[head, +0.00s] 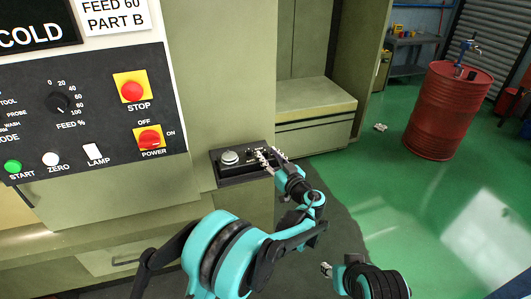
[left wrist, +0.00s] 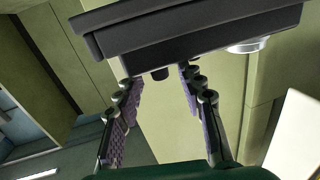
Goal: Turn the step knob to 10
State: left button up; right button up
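A black control box (head: 232,177) sits on the green ledge of the machine, with a large silver dial (head: 230,157) at its left. My left gripper (head: 266,157) is at the right part of the box, its two fingers apart. In the left wrist view the box (left wrist: 190,30) appears upside down, and a small dark knob (left wrist: 160,73) sticks out from it between my open fingertips (left wrist: 160,82), with gaps on both sides. The silver dial (left wrist: 248,46) is outside the right finger. I cannot read the knob's setting. My right gripper (head: 327,269) is low, far from the box.
The machine panel (head: 120,120) with the feed dial (head: 57,102), a red stop button (head: 132,91) and a power switch (head: 150,138) is at the left. A red drum (head: 440,120) stands on the green floor at the right, clear of my arms.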

pick_arm(q)
jog(key=shift+x, duration=1.3)
grip_shut()
jog(key=shift+s, duration=0.1)
